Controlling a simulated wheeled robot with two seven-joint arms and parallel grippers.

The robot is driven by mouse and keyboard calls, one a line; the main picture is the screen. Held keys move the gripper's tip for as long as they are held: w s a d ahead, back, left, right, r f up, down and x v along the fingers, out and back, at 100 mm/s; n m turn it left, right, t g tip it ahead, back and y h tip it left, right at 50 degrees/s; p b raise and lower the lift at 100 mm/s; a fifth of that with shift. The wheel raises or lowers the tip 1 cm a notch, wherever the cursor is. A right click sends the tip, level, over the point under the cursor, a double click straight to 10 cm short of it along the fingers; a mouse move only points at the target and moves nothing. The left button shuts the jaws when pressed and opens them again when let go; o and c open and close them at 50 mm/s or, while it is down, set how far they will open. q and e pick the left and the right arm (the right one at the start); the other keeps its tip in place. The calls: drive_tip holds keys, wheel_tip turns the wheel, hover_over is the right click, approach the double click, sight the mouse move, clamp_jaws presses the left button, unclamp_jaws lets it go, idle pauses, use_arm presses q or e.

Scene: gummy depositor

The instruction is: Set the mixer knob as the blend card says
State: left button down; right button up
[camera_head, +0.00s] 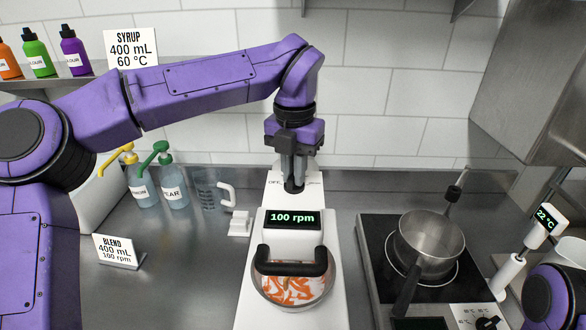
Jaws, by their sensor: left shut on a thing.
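The mixer (252,270) is a white unit in the middle of the counter. Its display (295,218) reads 100 rpm in green. The dark mixer knob (294,186) sits behind the display, and my left gripper (294,170) points down from above, shut on it. The fingers partly hide the knob and the markings around it. The blend card (118,251) stands at the left and reads BLEND, 400 mL, 100 rpm. My right gripper is out of the picture.
A steel pot (428,243) is on the hob at right, near a probe showing 22 °C (545,217). Pump bottles (174,187) and a measuring jug (206,190) stand behind left.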

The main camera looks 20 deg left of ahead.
use_arm(q)
drive_tip(key=c, duration=1.1)
unclamp_jaws()
drive_tip(key=shift+c, duration=0.2)
wheel_tip(320, 180, up, 10)
drive_tip(key=shift+r, duration=0.25)
drive_tip(key=shift+s+a, duration=0.1)
